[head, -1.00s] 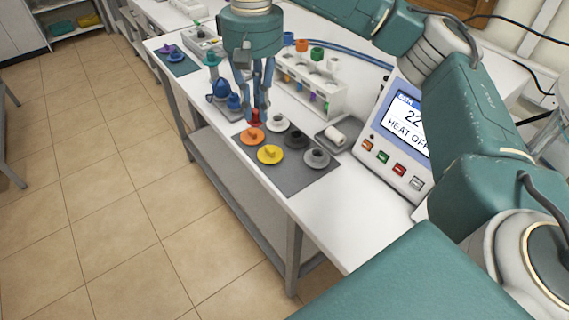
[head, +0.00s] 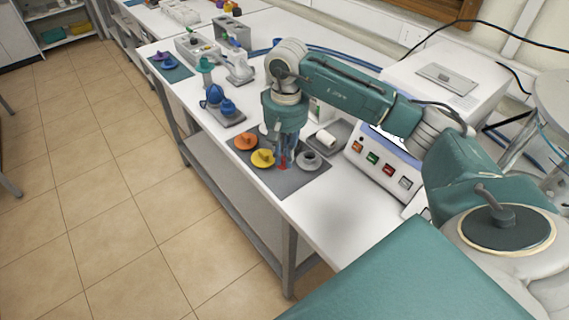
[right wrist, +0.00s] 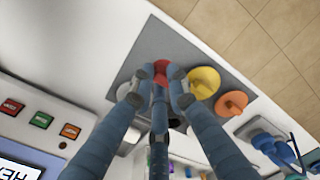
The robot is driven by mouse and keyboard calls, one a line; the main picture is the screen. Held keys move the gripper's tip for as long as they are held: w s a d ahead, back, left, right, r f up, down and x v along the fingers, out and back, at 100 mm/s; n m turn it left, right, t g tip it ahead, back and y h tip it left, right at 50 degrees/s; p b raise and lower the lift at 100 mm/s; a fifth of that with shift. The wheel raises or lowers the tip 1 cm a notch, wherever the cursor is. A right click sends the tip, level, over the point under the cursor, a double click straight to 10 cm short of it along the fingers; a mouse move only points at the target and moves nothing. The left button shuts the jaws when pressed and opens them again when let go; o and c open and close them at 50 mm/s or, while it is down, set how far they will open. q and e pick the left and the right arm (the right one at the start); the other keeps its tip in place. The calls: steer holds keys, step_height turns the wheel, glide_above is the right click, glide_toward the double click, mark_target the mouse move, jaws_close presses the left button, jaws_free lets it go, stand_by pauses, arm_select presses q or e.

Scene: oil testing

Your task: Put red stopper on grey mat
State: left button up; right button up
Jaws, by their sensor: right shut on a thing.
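The grey mat (head: 283,186) lies near the front edge of the white bench; it also shows in the right wrist view (right wrist: 165,40). My right gripper (head: 284,160) points down over the mat. It is shut on the red stopper (head: 282,164), whose red part shows between the fingertips in the right wrist view (right wrist: 172,72). The stopper is low, between the yellow stopper and the grey stopper; I cannot tell whether it touches the mat. The fingers hide part of it. My left gripper is not in view.
The yellow stopper (head: 262,158), orange stopper (head: 245,141) and grey stopper (head: 308,160) are on the mat close to my right gripper. A small tray with a white piece (head: 326,139) and the heater (head: 385,168) stand to the right.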

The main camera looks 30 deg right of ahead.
mark_target(284, 168)
step_height(284, 168, down, 2)
steer(key=shift+f, duration=0.1)
step_height(284, 168, down, 2)
steer(key=shift+f+p, duration=0.1)
steer(key=shift+p, duration=0.5)
steer(key=shift+f, duration=0.35)
steer(key=o, duration=0.8)
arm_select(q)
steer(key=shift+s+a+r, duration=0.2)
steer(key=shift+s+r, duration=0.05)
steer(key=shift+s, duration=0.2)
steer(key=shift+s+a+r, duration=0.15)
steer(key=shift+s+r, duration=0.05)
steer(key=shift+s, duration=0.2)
arm_select(e)
steer(key=shift+o, duration=0.3)
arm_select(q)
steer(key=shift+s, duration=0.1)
